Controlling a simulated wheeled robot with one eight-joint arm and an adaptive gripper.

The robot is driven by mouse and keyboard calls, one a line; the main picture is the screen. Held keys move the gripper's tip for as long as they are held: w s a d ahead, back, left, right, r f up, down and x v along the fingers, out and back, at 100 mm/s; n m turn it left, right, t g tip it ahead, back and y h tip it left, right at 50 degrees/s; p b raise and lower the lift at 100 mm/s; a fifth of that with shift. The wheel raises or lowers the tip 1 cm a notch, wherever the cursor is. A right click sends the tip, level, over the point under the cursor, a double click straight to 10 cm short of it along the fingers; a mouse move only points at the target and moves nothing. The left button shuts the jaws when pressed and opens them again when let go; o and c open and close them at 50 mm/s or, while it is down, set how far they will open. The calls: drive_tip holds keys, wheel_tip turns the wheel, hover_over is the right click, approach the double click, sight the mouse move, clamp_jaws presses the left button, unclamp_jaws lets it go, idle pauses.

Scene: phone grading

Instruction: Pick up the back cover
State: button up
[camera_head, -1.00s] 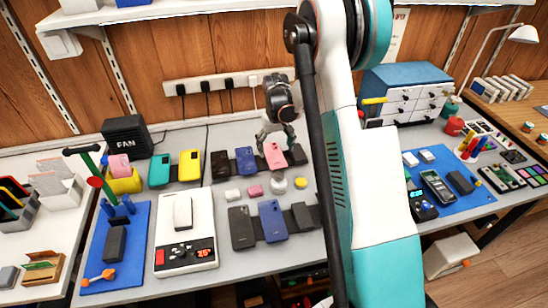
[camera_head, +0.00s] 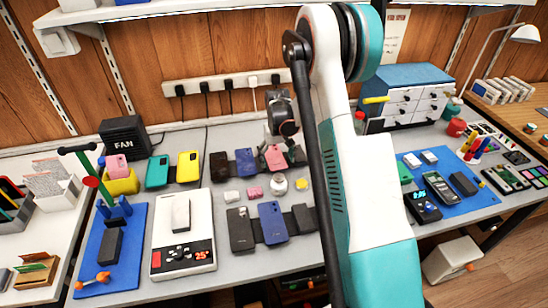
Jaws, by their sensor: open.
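Several phone back covers lean in two rows on dark strips on the grey table. The back row shows a teal cover (camera_head: 157,171), a yellow cover (camera_head: 187,167), a dark maroon cover (camera_head: 218,165), a dark blue cover (camera_head: 245,162) and a pink cover (camera_head: 274,158). The front row shows a dark grey cover (camera_head: 240,230) and a blue cover (camera_head: 272,222). My gripper (camera_head: 283,146) is open, just behind and above the pink cover, pointing down. Its fingertips are small and partly hidden, so contact cannot be told.
Small pieces, including a white round jar (camera_head: 279,184), sit between the rows. A drawer cabinet (camera_head: 405,95) stands right. My arm hides the table's middle right.

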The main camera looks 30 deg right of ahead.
drive_tip(key=shift+f, duration=0.2)
drive_tip(key=shift+c, duration=0.6)
drive_tip(key=c, duration=0.8)
drive_tip(key=shift+r, duration=0.2)
